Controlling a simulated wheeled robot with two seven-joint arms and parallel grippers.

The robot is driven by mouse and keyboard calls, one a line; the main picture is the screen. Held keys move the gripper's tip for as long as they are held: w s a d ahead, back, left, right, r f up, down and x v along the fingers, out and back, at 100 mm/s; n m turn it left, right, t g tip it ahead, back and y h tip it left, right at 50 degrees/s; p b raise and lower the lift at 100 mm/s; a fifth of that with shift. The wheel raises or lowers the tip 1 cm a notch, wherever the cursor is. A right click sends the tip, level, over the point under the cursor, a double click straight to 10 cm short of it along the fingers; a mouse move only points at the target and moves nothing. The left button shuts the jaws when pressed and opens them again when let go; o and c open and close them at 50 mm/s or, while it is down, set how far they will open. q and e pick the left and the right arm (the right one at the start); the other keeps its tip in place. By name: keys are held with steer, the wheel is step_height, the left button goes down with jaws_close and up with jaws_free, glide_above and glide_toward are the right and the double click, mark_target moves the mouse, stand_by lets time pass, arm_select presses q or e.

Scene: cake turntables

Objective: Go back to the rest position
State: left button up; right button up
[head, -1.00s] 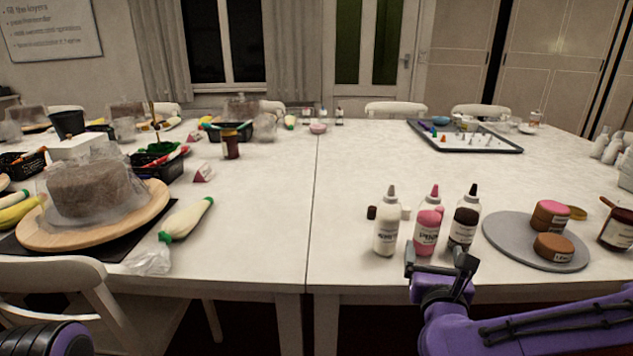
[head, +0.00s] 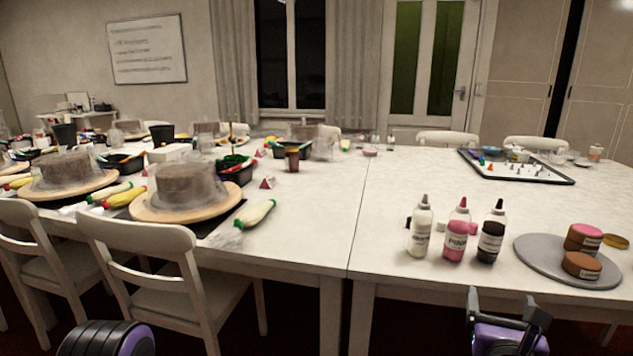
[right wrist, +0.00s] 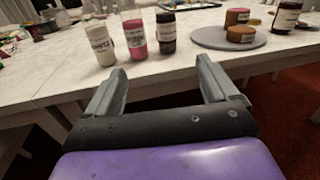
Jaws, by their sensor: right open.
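My right gripper (head: 508,312) is open and empty. It is just in front of the table's front edge at the lower right of the head view. In the right wrist view its two fingers (right wrist: 160,82) are apart with nothing between them. Part of my left arm (head: 108,338) shows at the bottom left of the head view; its fingers are not visible.
White (head: 420,228), pink (head: 456,240) and dark (head: 491,240) bottles stand on the table (head: 400,195) beyond my right gripper. A grey round board (head: 540,262) holds jars at the right. White chairs (head: 150,262) stand at the left front. The middle tabletop is clear.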

steer(key=a+f+n+g+y, duration=0.35)
steer(key=f+n, duration=0.95)
steer(key=n, duration=0.5)
steer(key=s+f+n+g+y, duration=0.1)
steer(key=s+f+n+g, duration=0.2)
steer(key=s+f+n, duration=0.55)
steer(key=s+f+n+g, duration=0.3)
steer(key=s+f+n, duration=0.15)
steer(key=f, duration=0.75)
steer(key=s+d+f+n+g+p, duration=0.1)
steer(key=s+f+g, duration=0.15)
steer(key=s, duration=0.45)
steer(key=s+d+f+n+g+p, duration=0.1)
steer(key=s+f, duration=0.3)
steer(key=s, duration=0.3)
step_height(320, 180, up, 14)
steer(key=p, duration=1.2)
steer(key=shift+a+f+p, duration=0.15)
steer(key=shift+a+p, duration=0.1)
steer(key=shift+p, duration=0.05)
